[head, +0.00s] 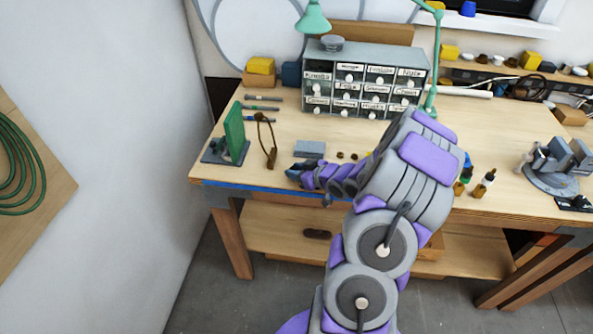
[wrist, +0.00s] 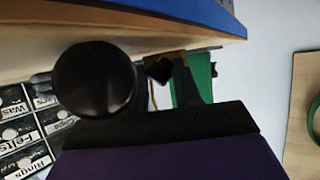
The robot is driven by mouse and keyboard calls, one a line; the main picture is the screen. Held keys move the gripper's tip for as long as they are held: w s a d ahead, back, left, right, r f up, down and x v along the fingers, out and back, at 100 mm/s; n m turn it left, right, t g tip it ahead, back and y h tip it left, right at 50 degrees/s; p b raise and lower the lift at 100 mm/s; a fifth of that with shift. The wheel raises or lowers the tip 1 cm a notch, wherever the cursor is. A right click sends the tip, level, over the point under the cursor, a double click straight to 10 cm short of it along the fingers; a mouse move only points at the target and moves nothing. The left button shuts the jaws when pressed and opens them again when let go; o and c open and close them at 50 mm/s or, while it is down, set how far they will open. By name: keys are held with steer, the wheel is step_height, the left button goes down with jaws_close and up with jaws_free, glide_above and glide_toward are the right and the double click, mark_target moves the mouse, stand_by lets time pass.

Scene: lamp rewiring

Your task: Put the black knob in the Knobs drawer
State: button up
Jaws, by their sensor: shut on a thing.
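A round black knob (wrist: 95,80) shows large and close in the wrist view, at the jaws of my gripper. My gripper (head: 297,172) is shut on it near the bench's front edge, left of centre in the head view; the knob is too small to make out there. The labels are too small in the head view to tell surely which is Knobs. In the wrist view, Felts and Rings labels (wrist: 22,150) show at the left, apart from the gripper.
A green board (head: 235,132) stands upright on the bench's left, with a brown cable (head: 267,140) beside it. A grey block (head: 309,149) lies behind my gripper. The green lamp (head: 432,70) rises at the cabinet's right. Small bottles (head: 485,183) and a vise (head: 552,165) stand further right.

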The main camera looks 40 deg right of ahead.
steer(key=shift+f, duration=0.3)
steer(key=o, duration=1)
steer(key=shift+b, duration=0.4)
steer(key=shift+s+r, duration=0.1)
steer(key=shift+r, duration=0.1)
steer(key=p+v, duration=0.5)
steer(key=v, duration=1.2)
steer(key=shift+d, duration=0.4)
